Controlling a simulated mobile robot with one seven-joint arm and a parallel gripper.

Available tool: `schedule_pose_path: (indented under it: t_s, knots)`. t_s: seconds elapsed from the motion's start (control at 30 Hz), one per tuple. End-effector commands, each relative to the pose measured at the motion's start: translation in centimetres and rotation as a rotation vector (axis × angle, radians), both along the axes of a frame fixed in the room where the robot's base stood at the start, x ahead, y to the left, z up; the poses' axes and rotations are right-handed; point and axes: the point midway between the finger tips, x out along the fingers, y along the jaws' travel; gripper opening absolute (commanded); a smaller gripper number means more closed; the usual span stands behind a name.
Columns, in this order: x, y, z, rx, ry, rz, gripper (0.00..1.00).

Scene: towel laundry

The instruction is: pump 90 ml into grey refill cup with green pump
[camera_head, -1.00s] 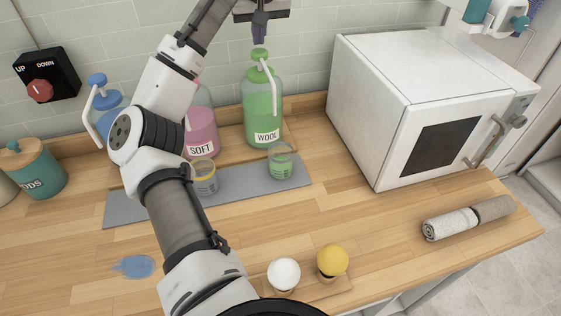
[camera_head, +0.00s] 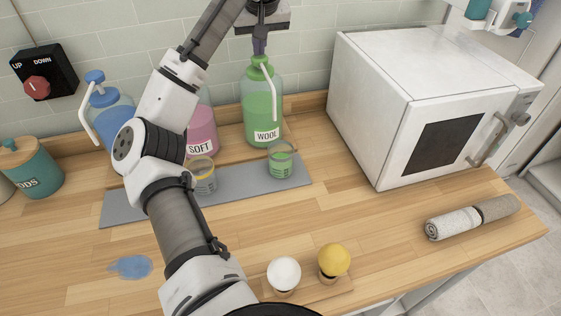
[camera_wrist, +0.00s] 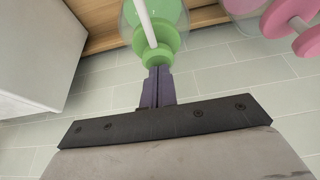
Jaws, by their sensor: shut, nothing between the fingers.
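The green pump (camera_head: 260,62) tops a clear bottle of green liquid labelled WOOL (camera_head: 262,115). Its white spout bends down to the right, above a small clear cup (camera_head: 281,160) with green in it. This cup stands on a grey mat in front of the bottle; its rim looks grey-green. A second cup (camera_head: 203,176) has a yellow rim and stands to the left, partly behind my arm. My gripper (camera_head: 260,49) is shut and empty, with its purple fingertips down on the pump top. The wrist view shows the fingers (camera_wrist: 157,88) against the green pump head (camera_wrist: 153,59).
A pink SOFT bottle (camera_head: 202,130) and a blue pump bottle (camera_head: 108,112) stand left of the green one. A white microwave-like box (camera_head: 375,90) is at the right.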

Motion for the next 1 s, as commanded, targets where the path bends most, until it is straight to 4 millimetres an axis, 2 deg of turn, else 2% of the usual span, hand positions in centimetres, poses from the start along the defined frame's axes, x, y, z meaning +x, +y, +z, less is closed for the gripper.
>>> schedule_pose_path:
  t_s: [0.27, 0.8, 1.0]
  knots:
    - [0.0, 0.0, -0.1, 0.002, 0.008, 0.0, 0.0]
    - [0.0, 0.0, 2.9, 0.002, 0.005, 0.0, 0.0]
    - [0.0, 0.0, 3.3, 0.001, 0.004, 0.0, 0.0]
